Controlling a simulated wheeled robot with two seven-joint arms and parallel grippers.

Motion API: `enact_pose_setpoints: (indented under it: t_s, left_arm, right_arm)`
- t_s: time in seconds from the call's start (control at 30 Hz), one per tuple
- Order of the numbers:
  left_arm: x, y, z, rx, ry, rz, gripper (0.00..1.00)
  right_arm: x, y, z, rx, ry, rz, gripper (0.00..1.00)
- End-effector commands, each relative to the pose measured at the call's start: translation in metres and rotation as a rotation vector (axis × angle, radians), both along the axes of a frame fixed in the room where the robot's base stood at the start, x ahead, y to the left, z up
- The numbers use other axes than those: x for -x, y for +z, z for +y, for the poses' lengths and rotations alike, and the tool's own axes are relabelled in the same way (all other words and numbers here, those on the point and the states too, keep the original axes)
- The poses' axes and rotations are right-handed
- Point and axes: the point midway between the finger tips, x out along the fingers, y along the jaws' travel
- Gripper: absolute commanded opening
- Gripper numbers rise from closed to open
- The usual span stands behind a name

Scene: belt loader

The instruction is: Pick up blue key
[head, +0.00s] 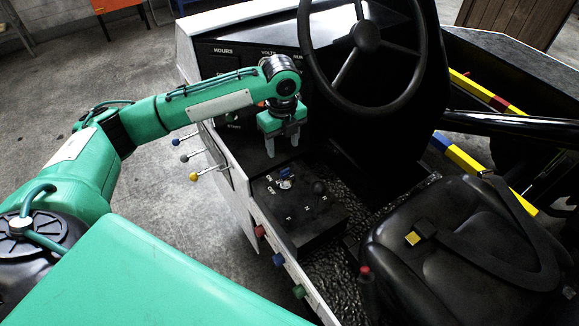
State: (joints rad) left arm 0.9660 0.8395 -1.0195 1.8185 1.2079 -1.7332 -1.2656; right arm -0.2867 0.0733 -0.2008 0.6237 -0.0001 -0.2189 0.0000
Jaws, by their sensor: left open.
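A small blue key (285,173) sits at the switch marked ON and OFF, on top of the black console box. It is tiny in the picture, and I cannot tell how deep it sits in the switch. My left gripper (283,149) is open and empty, with its grey fingers pointing down. In the picture its fingertips are just above the key, with a gap between them. My right gripper is not in view.
A black lever knob (319,187) stands right of the key on the same console. The steering wheel (366,37) is above and to the right, and the black seat (463,245) is at lower right. Levers with coloured knobs (193,176) stick out at the left side panel.

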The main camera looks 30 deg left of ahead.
Motion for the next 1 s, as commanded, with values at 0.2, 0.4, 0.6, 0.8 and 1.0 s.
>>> enact_pose_setpoints:
  t_s: [0.2, 0.4, 0.6, 0.8, 1.0]
  left_arm:
    - [0.001, -0.037, 0.0, 0.0, 0.001, 0.004, 0.55]
    - [0.0, -0.057, 0.0, -0.001, 0.001, 0.001, 0.55]
    - [-0.002, -0.075, -0.003, -0.001, 0.002, 0.003, 0.55]
    - [-0.003, -0.104, -0.003, -0.001, 0.002, 0.002, 0.55]
    - [-0.003, -0.112, -0.003, 0.0, 0.001, -0.001, 0.55]
  right_arm:
    - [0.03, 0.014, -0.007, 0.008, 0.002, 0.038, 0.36]
    - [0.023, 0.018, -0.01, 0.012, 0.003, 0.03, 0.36]
    - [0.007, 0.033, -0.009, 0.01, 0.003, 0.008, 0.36]
    - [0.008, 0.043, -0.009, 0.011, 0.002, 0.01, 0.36]
    - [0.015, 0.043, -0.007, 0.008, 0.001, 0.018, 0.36]
